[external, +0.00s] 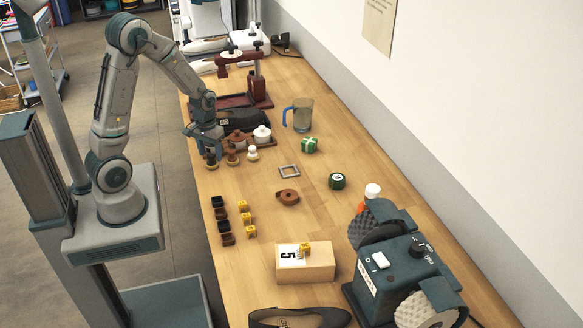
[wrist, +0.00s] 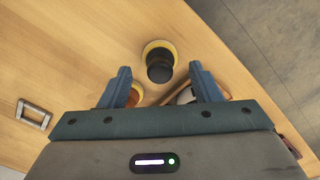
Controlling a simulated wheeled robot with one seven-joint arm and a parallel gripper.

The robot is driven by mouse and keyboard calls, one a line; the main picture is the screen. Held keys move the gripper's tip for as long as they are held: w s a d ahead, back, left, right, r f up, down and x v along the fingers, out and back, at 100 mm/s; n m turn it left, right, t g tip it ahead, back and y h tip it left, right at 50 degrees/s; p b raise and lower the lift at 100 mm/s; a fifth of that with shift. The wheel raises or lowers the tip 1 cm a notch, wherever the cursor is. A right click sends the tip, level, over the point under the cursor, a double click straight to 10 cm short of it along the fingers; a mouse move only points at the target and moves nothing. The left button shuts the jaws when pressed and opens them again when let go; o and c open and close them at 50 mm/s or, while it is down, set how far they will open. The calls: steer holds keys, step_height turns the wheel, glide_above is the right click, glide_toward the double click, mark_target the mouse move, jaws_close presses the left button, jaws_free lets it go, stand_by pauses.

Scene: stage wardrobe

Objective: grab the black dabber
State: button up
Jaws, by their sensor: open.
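The black dabber (external: 211,162) stands on the wooden bench near its left edge, at the left end of a short row of dabbers. In the wrist view the black dabber (wrist: 160,66) shows from above as a dark round knob on a yellowish base. It appears between the fingertips, near their line. My gripper (external: 203,142) is open and empty above the dabber, pointing down. In the wrist view its two blue fingers (wrist: 160,72) are spread apart. I cannot tell the exact height left between fingertips and knob.
A brown dabber (external: 232,158) and a white dabber (external: 252,154) stand close to its right. Bare bench lies in front, before several small blocks.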

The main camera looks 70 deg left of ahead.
mark_target(211, 161)
steer(key=shift+f, duration=1.25)
steer(key=c, duration=1.1)
steer(key=shift+o, duration=0.2)
steer(key=shift+r, duration=0.1)
